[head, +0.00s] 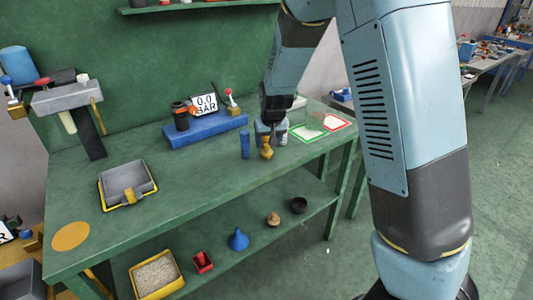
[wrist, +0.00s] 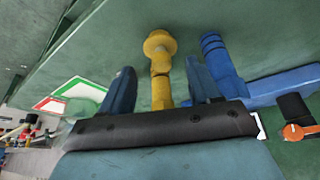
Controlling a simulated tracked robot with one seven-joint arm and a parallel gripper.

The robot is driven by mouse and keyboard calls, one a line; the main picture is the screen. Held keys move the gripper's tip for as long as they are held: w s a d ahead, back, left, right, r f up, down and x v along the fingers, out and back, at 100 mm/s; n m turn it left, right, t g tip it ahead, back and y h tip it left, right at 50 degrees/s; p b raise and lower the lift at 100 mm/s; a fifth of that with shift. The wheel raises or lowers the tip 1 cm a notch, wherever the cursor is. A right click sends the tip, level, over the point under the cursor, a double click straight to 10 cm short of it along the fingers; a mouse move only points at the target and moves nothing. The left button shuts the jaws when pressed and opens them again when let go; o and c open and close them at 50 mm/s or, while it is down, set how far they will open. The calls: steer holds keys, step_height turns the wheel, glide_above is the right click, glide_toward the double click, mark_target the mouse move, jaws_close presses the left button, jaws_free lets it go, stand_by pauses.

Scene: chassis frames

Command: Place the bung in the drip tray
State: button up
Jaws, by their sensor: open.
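A yellow stepped fitting (wrist: 159,46), possibly the bung, stands on the green bench. It also shows in the head view (head: 267,152). My gripper (wrist: 161,82) is open, with one finger on each side of the fitting's narrower part. I cannot tell whether either finger touches it. A blue ribbed fitting (wrist: 216,50) stands just right of the fingers in the wrist view, and left of the gripper in the head view (head: 245,145). The drip tray seems to be the shallow grey tray (head: 127,183) with a yellow edge, on the bench at left; it looks empty.
A blue block (head: 205,129) with a gauge reading 0.0 BAR stands behind. Green-framed (head: 307,133) and red-framed (head: 334,122) mats lie at right. A vise-like grey fixture (head: 68,99) stands at back left. The lower shelf holds a blue funnel (head: 238,239) and small containers.

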mark_target(267, 146)
steer(key=shift+s+x, duration=0.15)
steer(key=shift+x, duration=1.15)
steer(key=shift+s+x, duration=0.2)
steer(key=shift+x, duration=1.1)
steer(key=shift+f, duration=0.15)
steer(key=c, duration=0.9)
steer(key=shift+c, duration=0.2)
